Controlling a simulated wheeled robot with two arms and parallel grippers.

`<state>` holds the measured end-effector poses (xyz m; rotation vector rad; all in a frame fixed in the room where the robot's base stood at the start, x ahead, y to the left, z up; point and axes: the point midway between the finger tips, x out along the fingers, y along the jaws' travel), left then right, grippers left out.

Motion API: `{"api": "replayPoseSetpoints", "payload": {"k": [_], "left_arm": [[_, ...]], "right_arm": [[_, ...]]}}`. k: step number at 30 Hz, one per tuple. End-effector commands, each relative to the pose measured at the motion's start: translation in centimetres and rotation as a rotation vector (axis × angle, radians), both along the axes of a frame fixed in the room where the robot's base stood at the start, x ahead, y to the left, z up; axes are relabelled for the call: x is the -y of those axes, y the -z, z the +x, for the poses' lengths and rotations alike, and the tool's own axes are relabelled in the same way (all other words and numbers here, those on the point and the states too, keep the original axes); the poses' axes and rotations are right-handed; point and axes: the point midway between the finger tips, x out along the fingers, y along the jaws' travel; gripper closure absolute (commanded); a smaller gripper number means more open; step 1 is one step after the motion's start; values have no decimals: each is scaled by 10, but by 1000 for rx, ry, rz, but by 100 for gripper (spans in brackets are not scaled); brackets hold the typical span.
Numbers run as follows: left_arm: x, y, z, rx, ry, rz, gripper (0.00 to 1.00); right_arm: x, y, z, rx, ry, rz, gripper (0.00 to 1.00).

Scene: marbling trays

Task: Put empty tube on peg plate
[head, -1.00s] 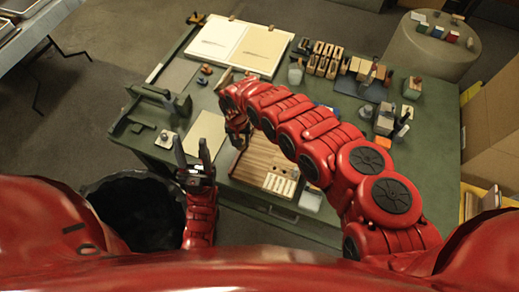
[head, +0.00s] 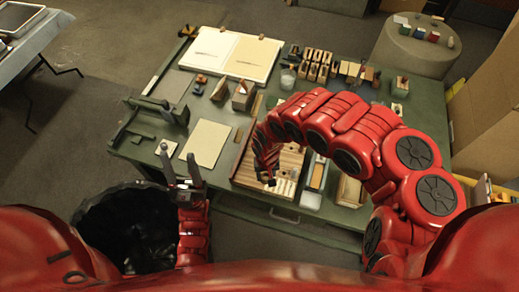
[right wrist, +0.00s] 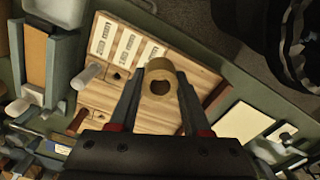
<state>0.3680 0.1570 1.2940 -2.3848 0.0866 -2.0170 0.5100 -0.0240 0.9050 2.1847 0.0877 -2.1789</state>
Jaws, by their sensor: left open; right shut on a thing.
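My right gripper (right wrist: 158,95) is shut on a tan, ring-ended tube (right wrist: 160,67) in the right wrist view. The tube's open hole faces the camera, and slatted wood lies below it. In the head view my right gripper (head: 268,180) is over the wooden tray, and I cannot make out the tube there.
The slatted wooden tray (head: 241,172) is at the table's front. A tan board (head: 206,143) lies left of it. Wooden blocks (head: 243,95) stand behind. The black bin (head: 125,225) is on the floor.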

Motion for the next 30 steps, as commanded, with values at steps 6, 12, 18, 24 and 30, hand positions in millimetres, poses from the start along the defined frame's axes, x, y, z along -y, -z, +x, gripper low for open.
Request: {"api": "replayPoseSetpoints", "payload": {"k": [6, 12, 18, 24, 30], "left_arm": [[0, 8, 0, 0, 0, 0, 50], [0, 25, 0, 0, 0, 0, 50], [0, 57, 0, 0, 0, 0, 50], [0, 103, 0, 0, 0, 0, 50], [0, 99, 0, 0, 0, 0, 50]], "right_arm": [[-4, 5, 21, -1, 0, -3, 100], [-6, 12, 42, -1, 0, -4, 100], [-11, 16, 67, 4, -1, -1, 100], [-15, 20, 91, 4, -1, 2, 100], [-17, 12, 120, 1, -1, 1, 100]]}}
